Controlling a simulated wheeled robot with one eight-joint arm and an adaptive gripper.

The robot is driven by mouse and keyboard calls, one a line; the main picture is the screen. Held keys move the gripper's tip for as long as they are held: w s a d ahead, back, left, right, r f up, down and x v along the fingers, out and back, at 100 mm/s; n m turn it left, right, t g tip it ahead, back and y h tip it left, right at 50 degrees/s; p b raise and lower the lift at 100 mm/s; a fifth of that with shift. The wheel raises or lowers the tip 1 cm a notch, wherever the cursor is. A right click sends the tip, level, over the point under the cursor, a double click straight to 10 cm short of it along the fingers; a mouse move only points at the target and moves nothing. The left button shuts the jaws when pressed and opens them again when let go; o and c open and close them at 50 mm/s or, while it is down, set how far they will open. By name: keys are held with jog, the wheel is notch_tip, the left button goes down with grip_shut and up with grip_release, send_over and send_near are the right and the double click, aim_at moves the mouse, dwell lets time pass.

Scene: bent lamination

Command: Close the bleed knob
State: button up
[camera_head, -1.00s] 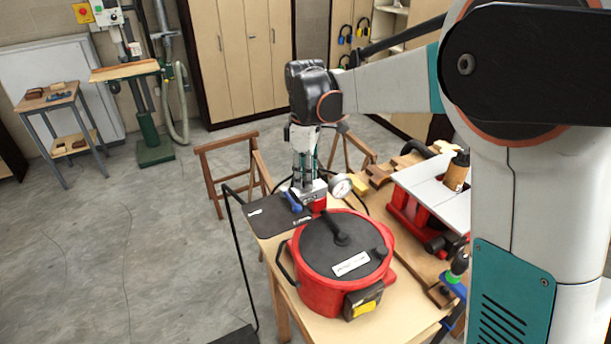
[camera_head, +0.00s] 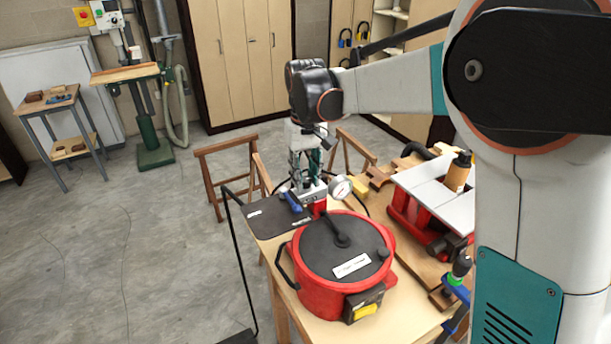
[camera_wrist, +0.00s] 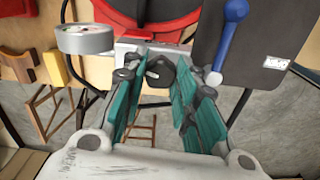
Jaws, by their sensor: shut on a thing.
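The bleed knob (camera_wrist: 160,70) is a small black knob on a silver block, between the fingertips in the wrist view. My gripper (camera_wrist: 161,72) has teal-padded fingers and is shut on the knob. In the head view my gripper (camera_head: 305,182) points down at the silver and red pump block (camera_head: 318,206) behind the red pot, and hides the knob there. A blue-handled lever (camera_wrist: 228,32) sits to the right of the knob in the wrist view. A round white-faced gauge (camera_head: 340,188) stands just right of the gripper in the head view.
The red pot (camera_head: 318,292) with a black lid stands on the wooden bench close in front of the gripper. A dark mat (camera_head: 268,217) lies at left. A red machine with a pale top (camera_head: 440,198) stands at right. A black hose curves near the gauge.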

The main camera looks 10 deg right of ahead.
aim_at(306, 179)
jog(key=m, duration=1.1)
jog(key=shift+b, duration=0.3)
jog(key=shift+m, duration=1.9)
jog(key=o, duration=1.1)
notch_tip(306, 179, up, 12)
jog(key=shift+r, duration=0.1)
